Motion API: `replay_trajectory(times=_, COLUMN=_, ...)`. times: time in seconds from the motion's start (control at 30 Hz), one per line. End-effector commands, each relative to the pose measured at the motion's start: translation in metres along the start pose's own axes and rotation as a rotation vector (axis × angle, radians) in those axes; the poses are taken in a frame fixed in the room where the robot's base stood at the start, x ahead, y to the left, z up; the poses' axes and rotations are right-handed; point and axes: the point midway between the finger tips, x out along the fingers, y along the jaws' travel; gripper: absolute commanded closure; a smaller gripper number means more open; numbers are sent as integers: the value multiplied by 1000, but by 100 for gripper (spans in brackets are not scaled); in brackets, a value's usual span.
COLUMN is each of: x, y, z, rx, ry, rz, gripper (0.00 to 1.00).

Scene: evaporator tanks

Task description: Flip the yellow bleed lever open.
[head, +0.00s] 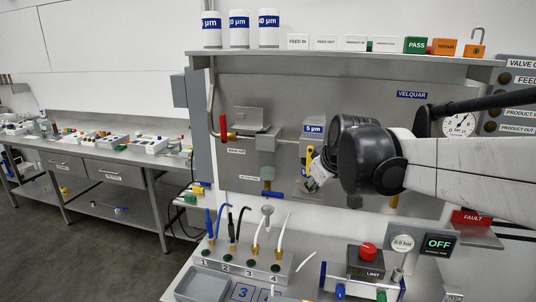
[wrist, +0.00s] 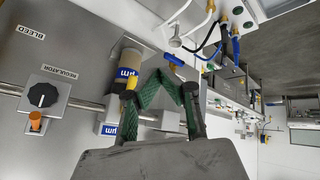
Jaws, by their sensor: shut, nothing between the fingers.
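In the wrist view a small yellow piece (wrist: 131,82) shows beside the filter bowl (wrist: 130,60), partly behind a finger. In the wrist view my green-padded gripper (wrist: 166,82) is shut and empty. A BLEED label (wrist: 30,32) is on the panel, upside down.
A red handle (head: 223,128) and a blue handle (head: 272,194) are left of my gripper. A regulator knob (wrist: 43,95) is on the panel. Below stand several hose fittings (head: 255,250), a red button box (head: 368,255) and an OFF display (head: 438,243).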

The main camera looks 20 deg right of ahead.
Motion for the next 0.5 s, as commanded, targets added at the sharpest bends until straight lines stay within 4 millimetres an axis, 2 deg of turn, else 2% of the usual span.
replay_trajectory(times=0.03, x=-3, y=26, z=-6, rx=16, ry=-3, rz=19, gripper=100)
replay_trajectory(times=0.17, x=-9, y=78, z=-3, rx=82, ry=-6, rz=62, gripper=100)
replay_trajectory(times=0.37, x=-30, y=150, z=18, rx=238, ry=-7, rz=133, gripper=100)
replay_trajectory(times=0.5, x=-51, y=193, z=42, rx=370, ry=-3, rz=184, gripper=100)
